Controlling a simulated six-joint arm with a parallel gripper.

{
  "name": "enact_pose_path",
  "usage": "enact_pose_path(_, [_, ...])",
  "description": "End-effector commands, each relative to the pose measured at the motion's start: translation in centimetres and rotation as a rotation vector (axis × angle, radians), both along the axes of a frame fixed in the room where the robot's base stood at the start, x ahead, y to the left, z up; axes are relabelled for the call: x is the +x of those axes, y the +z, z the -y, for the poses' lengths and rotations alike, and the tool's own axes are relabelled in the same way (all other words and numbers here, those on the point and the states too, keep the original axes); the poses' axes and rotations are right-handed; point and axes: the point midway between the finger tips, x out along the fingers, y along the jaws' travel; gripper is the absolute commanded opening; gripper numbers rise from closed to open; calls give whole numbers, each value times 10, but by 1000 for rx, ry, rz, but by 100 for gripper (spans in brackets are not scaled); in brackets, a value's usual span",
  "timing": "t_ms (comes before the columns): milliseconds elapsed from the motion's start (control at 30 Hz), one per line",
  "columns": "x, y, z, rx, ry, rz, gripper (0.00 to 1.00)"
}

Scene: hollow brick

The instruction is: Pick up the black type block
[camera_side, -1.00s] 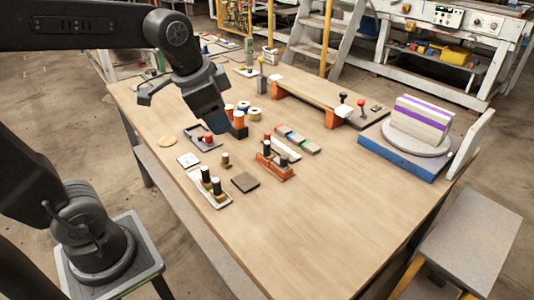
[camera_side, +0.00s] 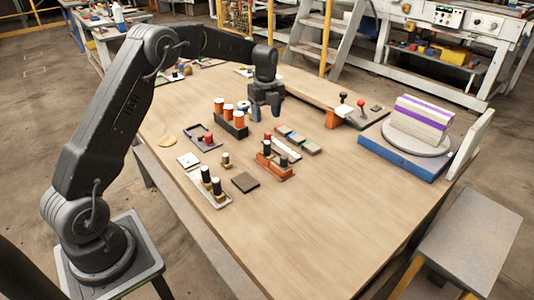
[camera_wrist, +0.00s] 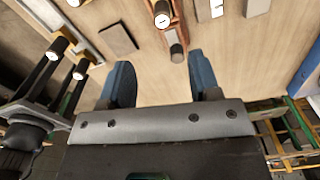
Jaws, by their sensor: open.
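My gripper (camera_side: 265,112) hangs above the bench behind the row of small coloured blocks (camera_side: 298,140), fingers down, apart and empty. In the wrist view its two blue-grey fingers (camera_wrist: 160,66) are spread with nothing between them. I cannot tell for sure which piece is the black type block. One candidate is a dark flat square block (camera_side: 245,182) on the bare wood, which also shows in the wrist view (camera_wrist: 118,40). Dark-bodied upright pieces stand in an orange-brown rack (camera_side: 274,172), well below and in front of my gripper.
A black rack with orange, white-topped pieces (camera_side: 232,128) stands left of my gripper. A tray with two black white-topped pieces (camera_side: 213,198) is at the front left. A raised board (camera_side: 310,97) lies behind. A blue-based turntable (camera_side: 400,155) is right. The front right wood is clear.

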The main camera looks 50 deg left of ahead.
Motion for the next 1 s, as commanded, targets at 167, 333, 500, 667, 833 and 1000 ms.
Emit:
enact_pose_path(167, [0, -29, 0, -2, -6, -5, 57])
enact_pose_path(333, [0, -61, 0, -2, -5, -5, 57])
enact_pose_path(500, [0, -81, 0, -1, -5, -1, 57])
enact_pose_path(667, [1, -91, 0, -1, -4, -3, 57])
enact_pose_path(833, [3, -115, 1, -1, -4, -3, 57])
enact_pose_path(1000, [3, -134, 0, -1, -4, -1, 57])
